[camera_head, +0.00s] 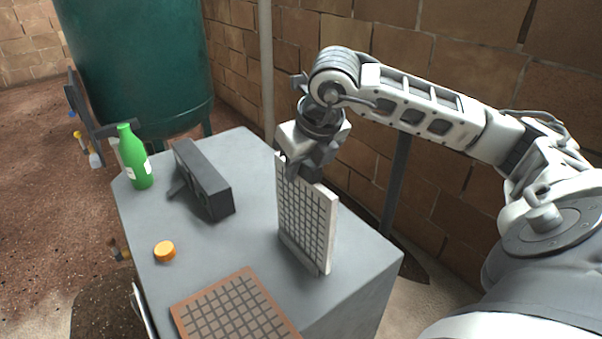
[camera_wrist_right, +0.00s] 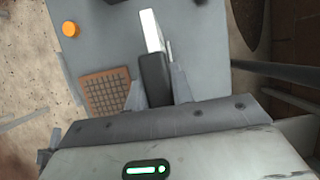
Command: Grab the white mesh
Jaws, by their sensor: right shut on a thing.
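The white mesh (camera_head: 308,222) is a thin upright panel with a dark grid on its face, at the right side of the grey table in the head view. My right gripper (camera_head: 308,172) is at its top edge and shut on it. In the right wrist view the white mesh (camera_wrist_right: 151,30) shows edge-on as a narrow white strip beyond the fingers of my right gripper (camera_wrist_right: 158,88). Whether its lower edge touches the table is hard to tell. My left gripper is not in view.
A brown grid panel (camera_head: 235,310) lies flat at the table's front. An orange cap (camera_head: 165,251), a dark grey block (camera_head: 203,180) and a green bottle (camera_head: 134,158) stand on the grey table (camera_head: 245,250). A brick wall (camera_head: 450,50) is close behind my right arm.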

